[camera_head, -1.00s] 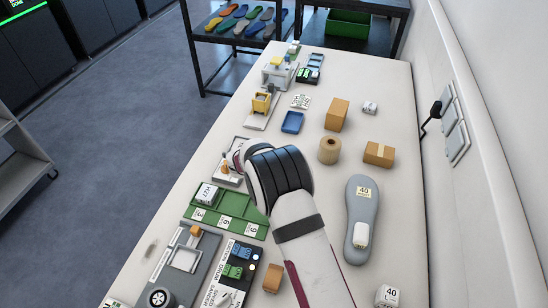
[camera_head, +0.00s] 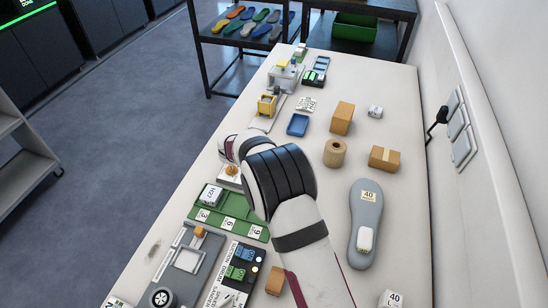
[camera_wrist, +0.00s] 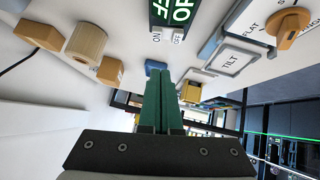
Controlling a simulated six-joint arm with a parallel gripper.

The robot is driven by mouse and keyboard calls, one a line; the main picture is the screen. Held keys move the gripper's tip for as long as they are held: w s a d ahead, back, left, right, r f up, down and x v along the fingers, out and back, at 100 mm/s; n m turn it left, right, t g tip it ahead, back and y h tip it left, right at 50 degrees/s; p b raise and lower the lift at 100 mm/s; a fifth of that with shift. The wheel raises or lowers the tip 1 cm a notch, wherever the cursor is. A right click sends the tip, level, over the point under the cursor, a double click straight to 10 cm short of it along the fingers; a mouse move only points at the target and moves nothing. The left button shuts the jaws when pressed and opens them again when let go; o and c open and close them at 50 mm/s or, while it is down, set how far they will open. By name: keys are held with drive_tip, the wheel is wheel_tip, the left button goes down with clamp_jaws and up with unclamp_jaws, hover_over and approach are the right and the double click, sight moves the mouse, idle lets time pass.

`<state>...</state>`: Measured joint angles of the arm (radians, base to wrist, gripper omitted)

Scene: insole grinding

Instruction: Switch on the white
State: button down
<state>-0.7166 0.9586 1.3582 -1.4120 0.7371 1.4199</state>
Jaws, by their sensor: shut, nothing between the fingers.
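My gripper (camera_wrist: 161,72) shows in the wrist view as two green fingers shut together with nothing between them. A black panel with green "OFF" lettering (camera_wrist: 174,12) is beyond the fingertips, with small "ON" and "OFF" labels beside it; contact is not visible. An orange knob (camera_wrist: 294,28) is on a white panel at the upper right, near a "TILT" label (camera_wrist: 236,61). In the head view my wrist covers part of a white unit with an orange knob (camera_head: 232,170), and the fingers are hidden. I cannot tell which white thing is meant.
A green tray (camera_head: 254,232) with numbered slots and a black panel with blue and green switches (camera_head: 248,253) lie near the front. A grey insole (camera_head: 367,205), a tape roll (camera_head: 334,153) and brown boxes (camera_head: 384,158) are at right. A white machine (camera_head: 284,78) stands farther back.

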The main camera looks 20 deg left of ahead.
drive_tip(key=v, duration=0.9)
drive_tip(key=shift+s, duration=0.2)
drive_tip(key=shift+d, duration=0.1)
drive_tip(key=x, duration=0.6)
drive_tip(key=d+x, duration=0.1)
drive_tip(key=x, duration=0.3)
drive_tip(key=shift+r, duration=0.1)
drive_tip(key=f, duration=0.2)
drive_tip(key=shift+w+d+f, duration=0.1)
drive_tip(key=shift+d+f, duration=0.15)
drive_tip(key=shift+f, duration=0.05)
drive_tip(key=shift+d+f, duration=0.1)
drive_tip(key=shift+f, duration=0.55)
